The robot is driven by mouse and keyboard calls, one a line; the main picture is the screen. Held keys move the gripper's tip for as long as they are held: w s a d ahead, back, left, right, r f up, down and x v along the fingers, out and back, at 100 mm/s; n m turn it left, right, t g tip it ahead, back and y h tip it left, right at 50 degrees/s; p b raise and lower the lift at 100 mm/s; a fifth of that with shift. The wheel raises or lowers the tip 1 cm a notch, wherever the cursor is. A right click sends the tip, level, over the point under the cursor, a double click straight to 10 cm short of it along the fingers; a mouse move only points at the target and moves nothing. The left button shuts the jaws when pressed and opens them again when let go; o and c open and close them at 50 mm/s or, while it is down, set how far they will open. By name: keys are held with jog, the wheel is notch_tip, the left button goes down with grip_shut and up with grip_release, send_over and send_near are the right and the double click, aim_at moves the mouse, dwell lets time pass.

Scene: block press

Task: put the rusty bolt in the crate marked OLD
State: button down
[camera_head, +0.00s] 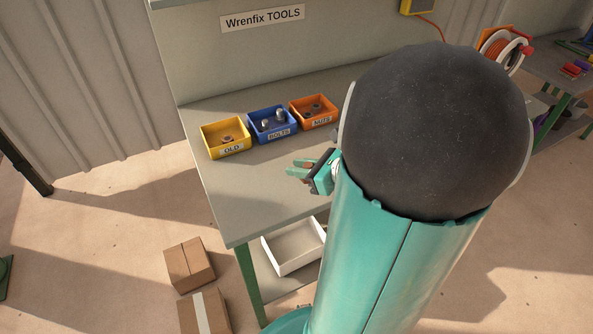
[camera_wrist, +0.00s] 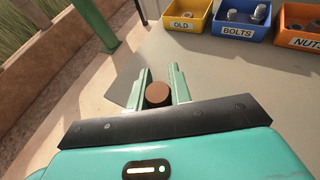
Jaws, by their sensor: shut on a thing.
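My gripper (camera_head: 303,170) is over the grey workbench, in front of the crates. In the wrist view its two green fingers (camera_wrist: 160,88) are shut on the rusty bolt (camera_wrist: 157,94), whose round brown head shows between them. The yellow crate marked OLD (camera_head: 230,150) stands at the left end of the row and holds something small and brown. It also shows in the wrist view (camera_wrist: 181,27), ahead and slightly right of my gripper. The bolt is outside the crate, and its shank is hidden.
The blue crate marked BOLTS (camera_head: 279,134) and the orange crate marked NUTS (camera_head: 322,122) stand right of the yellow one, with metal parts inside. The bench top (camera_head: 225,193) is bare in front. Cardboard boxes (camera_head: 188,265) lie on the floor, and a white tray (camera_head: 290,268) sits below the bench.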

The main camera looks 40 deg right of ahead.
jog(key=w+d+f, duration=0.2)
jog(key=w+f, duration=0.1)
jog(key=w+d+f, duration=0.2)
jog(key=w, duration=0.2)
jog(key=w+d+f, duration=0.2)
jog(key=w+f, duration=0.1)
jog(key=shift+w+f, duration=0.25)
jog(key=shift+f, duration=0.05)
jog(key=shift+w+d+f, duration=0.15)
jog(key=shift+w+f, duration=0.1)
jog(key=shift+f, duration=0.1)
jog(key=shift+w+f, duration=0.1)
jog(key=shift+f, duration=1.55)
jog(key=shift+f, duration=0.1)
jog(key=c, duration=1.3)
grip_release()
